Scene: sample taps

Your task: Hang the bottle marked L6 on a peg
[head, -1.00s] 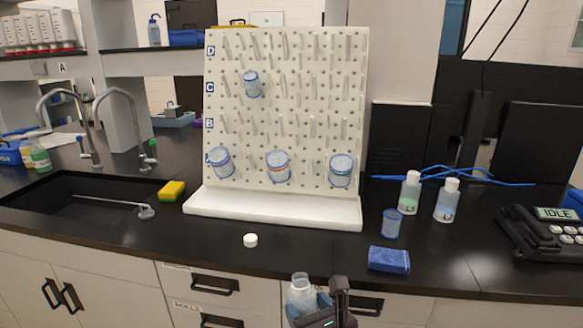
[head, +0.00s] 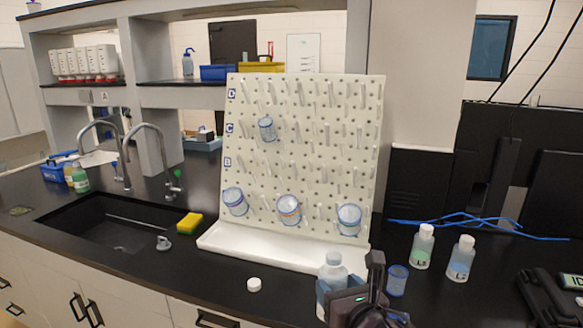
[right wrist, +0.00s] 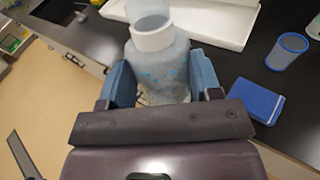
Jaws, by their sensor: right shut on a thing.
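A clear open bottle with a pale neck (head: 333,270) is held roughly upright over the counter's front part by my right gripper (head: 338,298). In the right wrist view the bottle (right wrist: 160,72) sits between the two blue fingers, its open mouth facing up; its marking cannot be read. The white peg board (head: 300,170) stands behind, with rows of pegs lettered along its left edge. One small blue-rimmed vessel (head: 267,129) hangs in the upper part; three wider ones (head: 289,209) hang along the lower row. Many pegs are bare. My left gripper is out of view.
A white cap (head: 254,284) lies on the counter. Two capped bottles (head: 421,246) (head: 461,258) and a blue beaker (head: 396,281) stand to the right. A blue block (right wrist: 254,101) lies near the beaker. The sink (head: 110,222) and yellow sponge (head: 189,223) are left.

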